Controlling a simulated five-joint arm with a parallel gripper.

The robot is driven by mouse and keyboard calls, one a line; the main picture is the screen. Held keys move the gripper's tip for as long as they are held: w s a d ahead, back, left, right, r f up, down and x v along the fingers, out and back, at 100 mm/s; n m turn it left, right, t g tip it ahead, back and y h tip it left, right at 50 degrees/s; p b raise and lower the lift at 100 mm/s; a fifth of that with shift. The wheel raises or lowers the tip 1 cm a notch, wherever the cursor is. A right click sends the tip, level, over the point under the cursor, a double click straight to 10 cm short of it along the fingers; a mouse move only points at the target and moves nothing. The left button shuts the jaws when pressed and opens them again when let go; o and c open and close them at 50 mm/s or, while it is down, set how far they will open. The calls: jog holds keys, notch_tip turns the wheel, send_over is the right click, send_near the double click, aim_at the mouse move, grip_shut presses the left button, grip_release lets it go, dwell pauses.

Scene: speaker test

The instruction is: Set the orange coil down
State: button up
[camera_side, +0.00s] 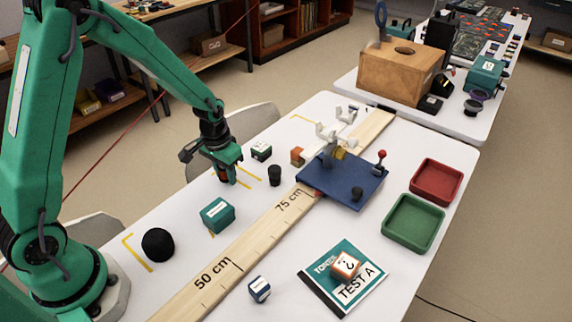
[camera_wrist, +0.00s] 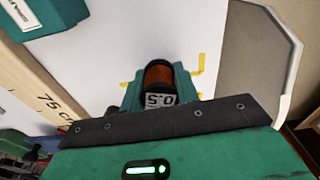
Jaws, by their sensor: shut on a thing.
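The orange coil (camera_wrist: 159,77) is a dark orange-brown cylinder with a pale label reading "0.5" beside it. My gripper (camera_wrist: 160,88) is shut on it, with a green finger on each side. In the side view my gripper (camera_side: 228,178) points down at the white table, close to its surface, beside yellow corner marks (camera_side: 250,172). Only a small part of the coil (camera_side: 222,175) shows there between the fingers. I cannot tell whether the coil touches the table.
Close by are a small dark cylinder (camera_side: 274,175), a labelled dark cube (camera_side: 261,151), an orange block (camera_side: 297,156) and a teal box (camera_side: 217,215). A wooden ruler (camera_side: 255,240) crosses the table. A blue platform (camera_side: 345,185) and red (camera_side: 436,181) and green (camera_side: 413,222) trays lie right.

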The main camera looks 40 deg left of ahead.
jog(key=shift+f, duration=0.2)
jog(key=o, duration=1)
jog(key=shift+r, duration=0.1)
jog(key=r, duration=0.7)
jog(key=s+r, duration=0.1)
jog(key=r, duration=0.3)
jog(key=shift+r, duration=0.6)
